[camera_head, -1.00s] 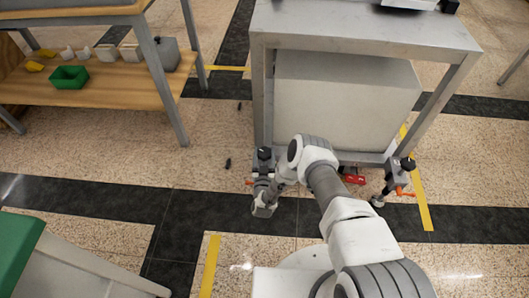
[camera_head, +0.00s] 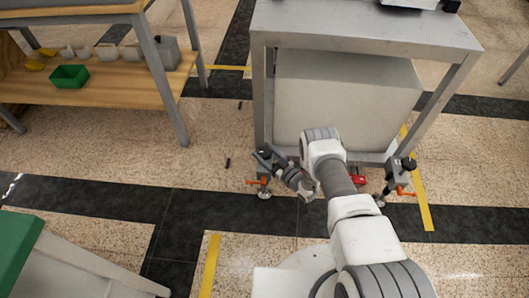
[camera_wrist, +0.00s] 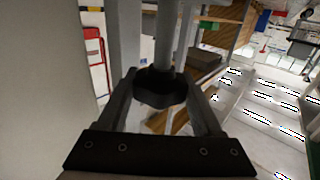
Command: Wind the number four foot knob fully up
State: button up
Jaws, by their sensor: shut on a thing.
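A black foot knob (camera_wrist: 160,92) on a grey metal stem sits between the two dark fingers of my gripper (camera_wrist: 160,78) in the wrist view. The fingers are shut on its sides. In the head view my gripper (camera_head: 266,156) reaches in from the right to the frame's front left foot, and the knob there is mostly hidden. That foot has an orange lever (camera_head: 258,182) and a round pad (camera_head: 264,194) on the floor. No number is readable on it.
The grey metal frame (camera_head: 360,32) stands behind, with a large pale box (camera_head: 345,100) inside. The front right foot has a black knob (camera_head: 408,164) and orange lever (camera_head: 404,192). A wooden shelf bench (camera_head: 110,100) stands left. Small dark pieces (camera_head: 228,163) lie on the open floor.

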jog(key=shift+n+g+y, duration=0.4)
jog(key=shift+g, duration=0.1)
jog(key=shift+w, duration=0.1)
jog(key=o, duration=1.4)
jog(key=shift+c, duration=0.2)
